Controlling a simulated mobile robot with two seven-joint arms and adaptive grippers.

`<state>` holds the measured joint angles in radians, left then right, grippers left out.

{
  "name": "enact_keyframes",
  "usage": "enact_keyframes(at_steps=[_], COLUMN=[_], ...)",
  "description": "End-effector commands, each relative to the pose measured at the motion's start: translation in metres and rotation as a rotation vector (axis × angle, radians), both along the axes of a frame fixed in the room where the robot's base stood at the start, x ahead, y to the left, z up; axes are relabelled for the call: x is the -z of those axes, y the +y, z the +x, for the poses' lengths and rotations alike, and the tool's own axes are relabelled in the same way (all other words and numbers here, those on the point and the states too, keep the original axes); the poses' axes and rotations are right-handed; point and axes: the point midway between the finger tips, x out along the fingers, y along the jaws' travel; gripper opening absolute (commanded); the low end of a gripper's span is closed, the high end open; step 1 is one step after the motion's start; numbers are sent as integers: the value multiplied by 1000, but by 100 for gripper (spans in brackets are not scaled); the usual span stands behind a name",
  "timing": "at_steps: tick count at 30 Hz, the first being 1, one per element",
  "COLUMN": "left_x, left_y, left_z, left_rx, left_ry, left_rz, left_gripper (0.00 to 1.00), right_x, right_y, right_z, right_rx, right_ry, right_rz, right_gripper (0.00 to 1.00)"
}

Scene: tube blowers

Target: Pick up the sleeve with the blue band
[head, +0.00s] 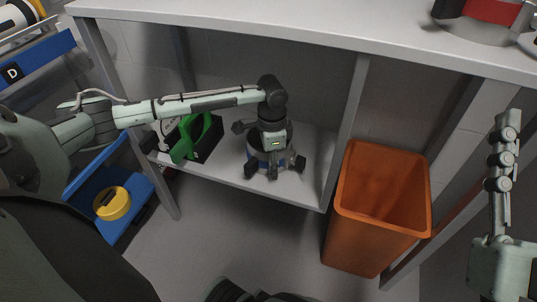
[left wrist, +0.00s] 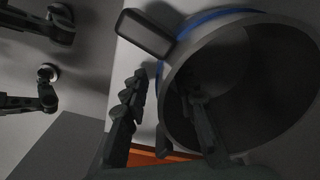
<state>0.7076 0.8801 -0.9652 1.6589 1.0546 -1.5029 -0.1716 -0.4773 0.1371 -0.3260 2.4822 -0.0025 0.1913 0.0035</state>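The sleeve with the blue band (head: 259,163) stands on the lower shelf under the white bench, partly hidden by my left gripper. In the left wrist view the sleeve (left wrist: 228,92) is a wide grey tube with a blue stripe near its far rim, its dark open mouth facing the camera. My left gripper (head: 274,170) is over the sleeve, fingers pointing down and spread. In the left wrist view the left gripper (left wrist: 165,80) has one finger outside the sleeve's wall and another across its mouth. Whether they touch the wall is unclear.
A green and black object (head: 197,137) sits on the shelf left of the sleeve. An orange bin (head: 378,205) stands right of it, past the shelf's post (head: 347,130). A blue bin holding a yellow round item (head: 112,203) is at the left. The bench top (head: 250,28) overhangs the shelf.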

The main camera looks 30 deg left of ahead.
Motion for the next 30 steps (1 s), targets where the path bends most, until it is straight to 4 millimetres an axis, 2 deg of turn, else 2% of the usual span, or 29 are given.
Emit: enact_keyframes(at_steps=[5,9,12,30], left_x=[0,0,0,-3], left_y=[0,0,0,0], left_z=[0,0,0,0], left_rx=[0,0,0,0], left_ry=[0,0,0,-2], left_rz=[0,0,0,-1], left_gripper=[26,9,0,0], right_x=[0,0,0,0], right_y=[0,0,0,0], right_z=[0,0,0,1], right_rx=[0,0,0,0], right_ry=[0,1,1,7], right_rz=[0,0,0,-2], right_gripper=[40,40,40,40])
